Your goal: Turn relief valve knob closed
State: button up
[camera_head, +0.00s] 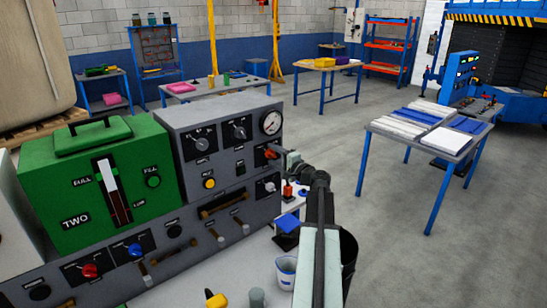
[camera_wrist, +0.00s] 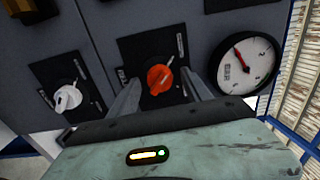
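An orange-red knob (camera_wrist: 158,80) sits on a dark plate on the grey panel in the wrist view, its pointer tilted up to the right. It also shows in the head view as a red knob (camera_head: 271,153) below the gauge. The plate's lettering is too small to read, so I cannot confirm it is the relief valve knob. My gripper (camera_wrist: 161,88) is open, with one finger on each side of the knob and visible gaps to it. In the head view my gripper (camera_head: 284,157) is right at the panel's right end, partly covering the knob's surroundings.
A round gauge (camera_wrist: 247,63) is beside the knob, its red needle pointing up-left. A white knob (camera_wrist: 68,98) is on the other side. A green unit (camera_head: 90,185) adjoins the grey panel. A blue-legged table (camera_head: 451,142) stands right; the floor between is clear.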

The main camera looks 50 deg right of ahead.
jog(key=s, duration=0.7)
jog(key=shift+s+a, duration=0.4)
